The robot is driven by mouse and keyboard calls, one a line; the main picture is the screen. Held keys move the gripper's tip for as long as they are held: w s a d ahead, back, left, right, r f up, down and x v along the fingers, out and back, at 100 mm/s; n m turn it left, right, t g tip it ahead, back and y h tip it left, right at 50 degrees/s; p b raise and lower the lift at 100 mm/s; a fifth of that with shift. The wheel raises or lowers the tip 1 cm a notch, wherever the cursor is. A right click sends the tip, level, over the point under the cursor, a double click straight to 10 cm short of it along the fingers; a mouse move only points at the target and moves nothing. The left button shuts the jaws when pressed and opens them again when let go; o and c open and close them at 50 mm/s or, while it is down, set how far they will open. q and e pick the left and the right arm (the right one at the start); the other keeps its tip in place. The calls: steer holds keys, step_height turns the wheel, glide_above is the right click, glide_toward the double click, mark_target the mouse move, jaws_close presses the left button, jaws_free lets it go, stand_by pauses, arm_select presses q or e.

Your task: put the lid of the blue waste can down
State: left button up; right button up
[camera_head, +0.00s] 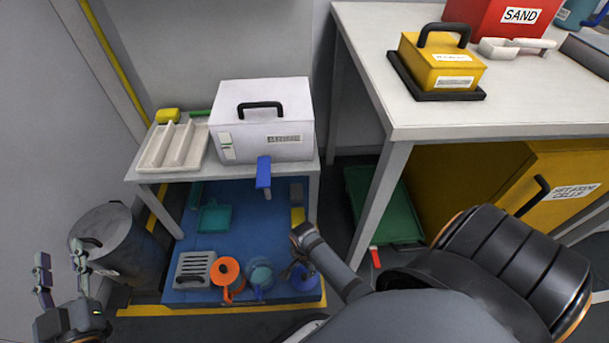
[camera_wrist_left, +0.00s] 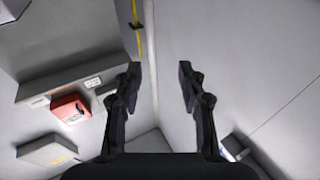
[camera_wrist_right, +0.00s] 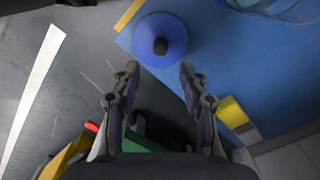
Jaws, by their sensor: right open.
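A round blue lid (camera_wrist_right: 150,52) with a black knob shows in the right wrist view, just beyond the fingertips of my right gripper (camera_wrist_right: 160,72). My left gripper (camera_head: 62,268) is open and empty at the far left.
The blue mat (camera_head: 240,240) has yellow edging. An orange can (camera_head: 228,272) and a grey slotted box (camera_head: 194,268) stand left of the blue can. A grey drum (camera_head: 120,245) stands at left. A small table with a white box (camera_head: 262,120) is behind.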

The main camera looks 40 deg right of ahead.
arm_select(q)
steer(key=s+f+g, duration=0.2)
steer(key=f+g, duration=0.2)
steer(key=f, duration=0.4)
steer(key=s+f+g+p, duration=0.1)
steer(key=s+f+g, duration=0.2)
steer(key=f, duration=0.6)
steer(key=shift+d+g+p, duration=0.25)
steer(key=shift+g+p, duration=0.05)
steer(key=shift+g, duration=0.2)
arm_select(e)
steer(key=w+r+n+t, duration=0.3)
steer(key=r+n+t, duration=0.3)
steer(key=r, duration=0.6)
steer(key=w+a+r+n+t+y, duration=0.1)
steer(key=w+r+n+t, duration=0.2)
steer(key=r+n+t, duration=0.3)
step_height(320, 180, up, 8)
steer(key=n, duration=0.3)
steer(key=shift+f+n, duration=0.25)
steer(key=shift+n, duration=0.15)
arm_select(q)
steer(key=shift+r+p, duration=0.15)
steer(key=shift+p, duration=0.35)
